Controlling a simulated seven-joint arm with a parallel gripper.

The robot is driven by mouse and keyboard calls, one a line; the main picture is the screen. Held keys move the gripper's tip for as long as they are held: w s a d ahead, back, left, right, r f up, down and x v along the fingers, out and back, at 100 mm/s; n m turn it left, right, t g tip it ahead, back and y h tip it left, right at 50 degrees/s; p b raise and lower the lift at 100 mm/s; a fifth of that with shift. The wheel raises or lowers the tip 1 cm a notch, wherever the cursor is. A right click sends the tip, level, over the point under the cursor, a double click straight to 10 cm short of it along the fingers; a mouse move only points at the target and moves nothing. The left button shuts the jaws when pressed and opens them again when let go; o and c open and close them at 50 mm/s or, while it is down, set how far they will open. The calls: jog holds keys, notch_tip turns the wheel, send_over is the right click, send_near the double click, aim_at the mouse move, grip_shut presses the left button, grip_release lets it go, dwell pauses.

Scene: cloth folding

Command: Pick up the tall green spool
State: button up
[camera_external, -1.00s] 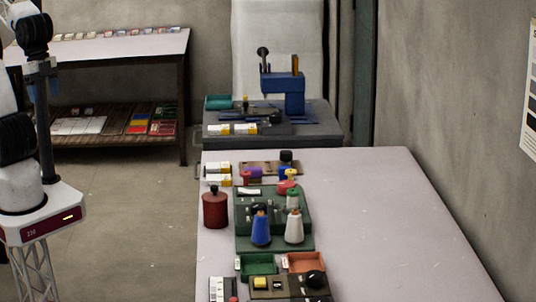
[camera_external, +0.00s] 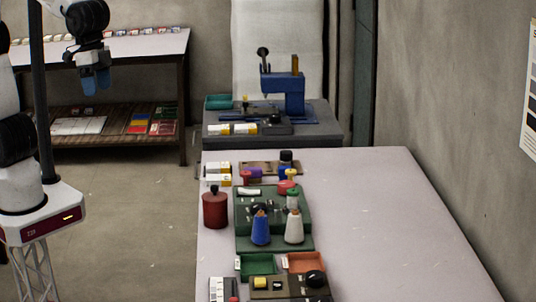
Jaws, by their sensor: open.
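My gripper (camera_external: 96,80) hangs at the upper left with its blue fingers pointing down. It is open and empty, well to the left of the work table and far from the spools. A small green thing (camera_external: 292,193) shows just behind the white cone spool (camera_external: 294,230) on the dark green stand (camera_external: 243,222). It may be the green spool; its lower part is hidden, so its height cannot be told. A blue cone spool (camera_external: 261,230) stands upright beside the white one.
A dark red canister (camera_external: 215,208) stands left of the stand. A green tray (camera_external: 257,265) and an orange tray (camera_external: 306,262) lie in front. A blue sewing machine (camera_external: 286,95) stands behind. The right side of the table (camera_external: 390,220) is clear.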

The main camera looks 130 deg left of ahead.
jog(key=w+a+f+n, duration=0.25)
jog(key=w+a, duration=0.45)
jog(key=w, duration=0.6)
jog(key=n+g, duration=0.2)
jog(key=n, duration=0.8)
send_over(294, 190)
jog(key=shift+m, duration=0.25)
notch_tip(294, 190, down, 21)
jog(key=shift+s+d+r, duration=0.1)
jog(key=shift+r, duration=0.1)
jog(key=shift+f, duration=0.15)
jog(key=shift+f, duration=1.3)
jog(key=shift+f, duration=2.6)
